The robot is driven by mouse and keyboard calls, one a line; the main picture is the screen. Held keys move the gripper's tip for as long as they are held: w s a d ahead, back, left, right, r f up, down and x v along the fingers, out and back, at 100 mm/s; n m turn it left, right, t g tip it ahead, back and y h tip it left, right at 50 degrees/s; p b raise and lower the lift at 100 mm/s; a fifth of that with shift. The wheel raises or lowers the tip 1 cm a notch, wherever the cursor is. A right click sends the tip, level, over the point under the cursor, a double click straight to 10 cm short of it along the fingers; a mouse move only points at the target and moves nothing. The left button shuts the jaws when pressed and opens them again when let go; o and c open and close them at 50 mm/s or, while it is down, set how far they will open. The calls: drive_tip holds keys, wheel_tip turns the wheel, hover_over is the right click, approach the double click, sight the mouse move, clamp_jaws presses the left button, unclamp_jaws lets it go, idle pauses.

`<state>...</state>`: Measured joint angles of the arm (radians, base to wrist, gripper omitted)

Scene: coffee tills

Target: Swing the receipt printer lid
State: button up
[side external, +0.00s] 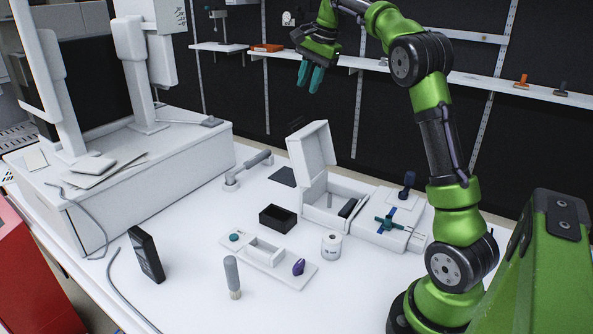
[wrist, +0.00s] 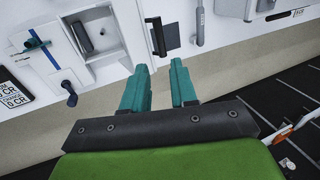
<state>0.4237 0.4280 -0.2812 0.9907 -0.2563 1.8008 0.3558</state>
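The receipt printer (side external: 337,205) is a white open box on the white counter, with a dark piece inside. Its white lid (side external: 312,149) stands up, swung open, at the box's back left. The printer also shows in the wrist view (wrist: 109,48), at the upper left; the lid's outline is hard to make out there. My gripper (side external: 311,80) is high behind and above the lid, clear of it, with teal fingers pointing down. In the wrist view my gripper (wrist: 160,82) has its two fingers apart, with nothing between them.
A blue-handled fixture (side external: 390,224) stands right of the printer. A black tray (side external: 278,217), a paper roll (side external: 331,245) and a grey bar handle (side external: 248,170) stand nearby. A shelf (side external: 465,79) runs along the back wall. The air around the lid is clear.

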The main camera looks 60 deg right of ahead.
sight(297, 120)
drive_tip(key=x, duration=1)
drive_tip(key=shift+f, duration=0.2)
clamp_jaws()
